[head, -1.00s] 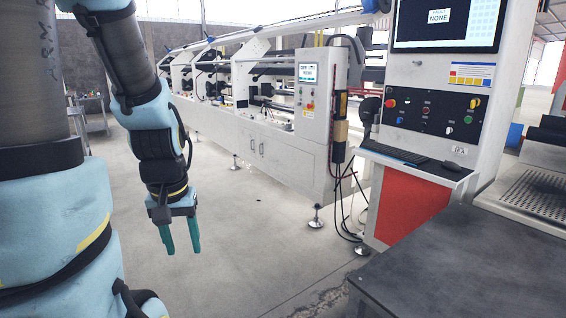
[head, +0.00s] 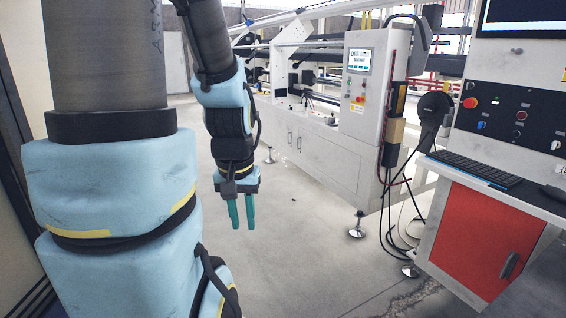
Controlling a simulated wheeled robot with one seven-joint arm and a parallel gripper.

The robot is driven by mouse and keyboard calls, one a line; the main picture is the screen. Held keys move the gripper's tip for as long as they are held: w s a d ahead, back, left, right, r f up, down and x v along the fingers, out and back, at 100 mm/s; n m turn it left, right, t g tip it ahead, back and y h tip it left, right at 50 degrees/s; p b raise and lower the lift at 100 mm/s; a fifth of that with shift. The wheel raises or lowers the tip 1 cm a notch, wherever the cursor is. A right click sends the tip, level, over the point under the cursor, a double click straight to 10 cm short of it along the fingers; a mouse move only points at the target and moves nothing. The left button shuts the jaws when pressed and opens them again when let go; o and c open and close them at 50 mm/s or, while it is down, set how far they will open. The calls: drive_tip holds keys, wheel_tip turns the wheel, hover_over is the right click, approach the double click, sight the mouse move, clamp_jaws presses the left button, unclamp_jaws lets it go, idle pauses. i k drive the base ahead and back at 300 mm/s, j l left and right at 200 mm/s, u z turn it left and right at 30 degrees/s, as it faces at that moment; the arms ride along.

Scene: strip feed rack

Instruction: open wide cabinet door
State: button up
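A red cabinet door (head: 478,240) with a dark bar handle (head: 510,265) is at the lower right, under the control console. It looks shut. The long white machine also has a low cabinet front (head: 318,152) with two small upright handles; it looks shut too. The frames do not settle which is the wide door. My gripper (head: 242,212) hangs fingers down at the middle left, with a narrow gap between its teal fingers. It is empty, apart from both fronts and to the left of the red door.
The control console (head: 513,115) bears a keyboard (head: 474,168) on a jutting shelf above the red door. Black cables (head: 396,225) and levelling feet (head: 356,226) stand near the machine's end. Grey floor (head: 310,250) is open between my gripper and the console.

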sight(342, 165)
drive_tip(key=i, duration=2.25)
drive_tip(key=i+u, duration=0.1)
drive_tip(key=i, duration=0.4)
drive_tip(key=i+l, duration=0.15)
drive_tip(key=i, duration=0.35)
drive_tip(key=i+l+u, duration=0.15)
drive_tip(key=i, duration=0.35)
drive_tip(key=i+l, duration=0.1)
drive_tip(key=i, duration=0.4)
drive_tip(key=i+l+u, duration=0.2)
drive_tip(key=i+u, duration=0.15)
drive_tip(key=i, duration=0.15)
drive_tip(key=i+l+u, duration=0.35)
drive_tip(key=i, duration=0.15)
